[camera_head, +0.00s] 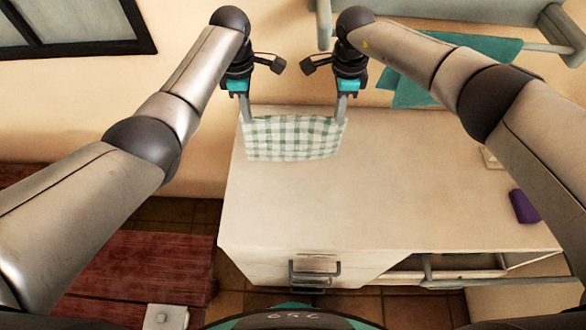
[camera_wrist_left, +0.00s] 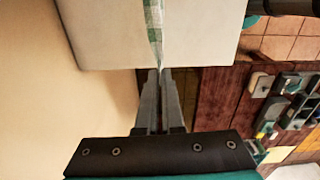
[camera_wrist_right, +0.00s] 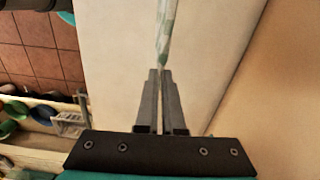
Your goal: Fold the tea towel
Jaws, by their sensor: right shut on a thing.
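The green-and-white checked tea towel (camera_head: 292,145) is stretched between my two grippers at the left end of the pale worktop. My left gripper (camera_head: 246,117) is shut on its left upper corner, and my right gripper (camera_head: 340,117) is shut on its right upper corner. In the left wrist view the towel (camera_wrist_left: 153,32) shows edge-on as a thin strip from the fingertips. It also shows edge-on in the right wrist view (camera_wrist_right: 166,32). I cannot tell whether its lower edge touches the worktop.
The worktop (camera_head: 400,190) is mostly bare. A purple block (camera_head: 523,206) lies near its right end, with a small pale item (camera_head: 490,157) behind it. A teal cloth (camera_head: 450,65) hangs at the back right. A reddish wooden bench (camera_head: 140,265) stands at the lower left.

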